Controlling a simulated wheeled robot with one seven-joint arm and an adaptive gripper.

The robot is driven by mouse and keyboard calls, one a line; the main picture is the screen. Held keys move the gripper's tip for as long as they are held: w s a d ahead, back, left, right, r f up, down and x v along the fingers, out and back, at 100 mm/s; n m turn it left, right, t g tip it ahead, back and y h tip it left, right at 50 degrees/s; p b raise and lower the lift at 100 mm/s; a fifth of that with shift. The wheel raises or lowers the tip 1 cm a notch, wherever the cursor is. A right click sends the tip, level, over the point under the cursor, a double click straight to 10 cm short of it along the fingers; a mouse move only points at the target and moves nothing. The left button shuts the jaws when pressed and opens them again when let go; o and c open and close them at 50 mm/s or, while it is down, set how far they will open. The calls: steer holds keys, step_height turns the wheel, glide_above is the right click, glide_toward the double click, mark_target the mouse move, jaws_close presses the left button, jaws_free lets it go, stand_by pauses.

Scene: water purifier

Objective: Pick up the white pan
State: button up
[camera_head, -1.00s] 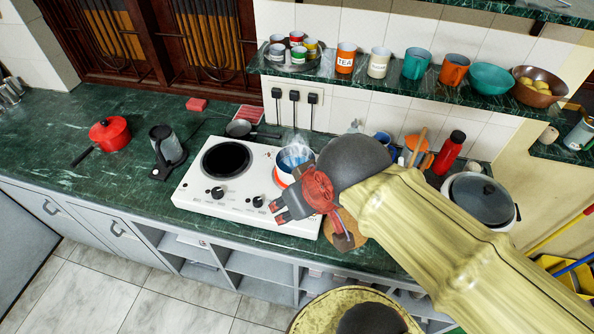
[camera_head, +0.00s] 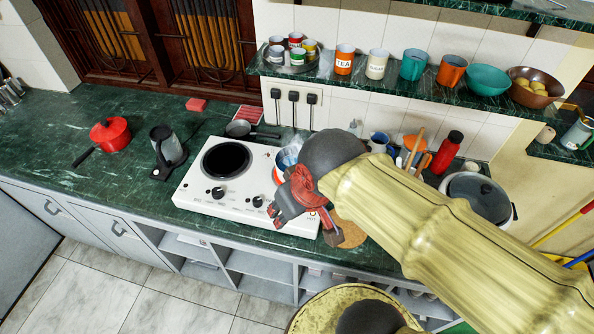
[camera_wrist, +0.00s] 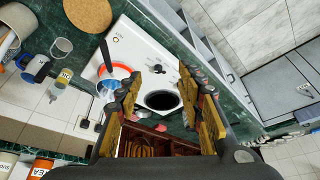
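The white pan (camera_head: 288,157) stands on the right burner of the white stove, partly hidden behind my gripper in the head view. In the wrist view the pan (camera_wrist: 109,88) shows bluish contents and a red-orange edge, with a dark handle reaching up the picture. My gripper (camera_head: 277,208) is above the front right part of the stove, apart from the pan. In the wrist view my gripper (camera_wrist: 160,80) has its two fingers spread wide with nothing between them. The pan lies beside the left finger there.
The white stove (camera_head: 235,195) has a bare black left burner. A small dark frying pan (camera_head: 240,129) is behind it. A red bottle (camera_head: 447,153) and lidded pot (camera_head: 480,198) stand right. A shelf with cups hangs above.

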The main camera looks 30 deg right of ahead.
steer(key=shift+w+d+f+m+g+h+p, duration=0.15)
steer(key=shift+w+d+f+g+h+p, duration=0.85)
steer(key=shift+d+f, duration=2.1)
steer(key=shift+w+d+f+m+g+h+p, duration=0.15)
steer(key=shift+w+d+f+g+h, duration=0.95)
steer(key=shift+f, duration=3.1)
steer(key=shift+w+d+f+m+g+h+p, duration=0.2)
steer(key=shift+w+d+f+h+p, duration=0.75)
steer(key=shift+w+d+f, duration=1.9)
steer(key=shift+s+d+f+h+b, duration=0.3)
steer(key=shift+s+d+f, duration=0.2)
steer(key=shift+s+f, duration=0.25)
steer(key=shift+c, duration=0.2)
jaws_close()
steer(key=shift+w, duration=0.1)
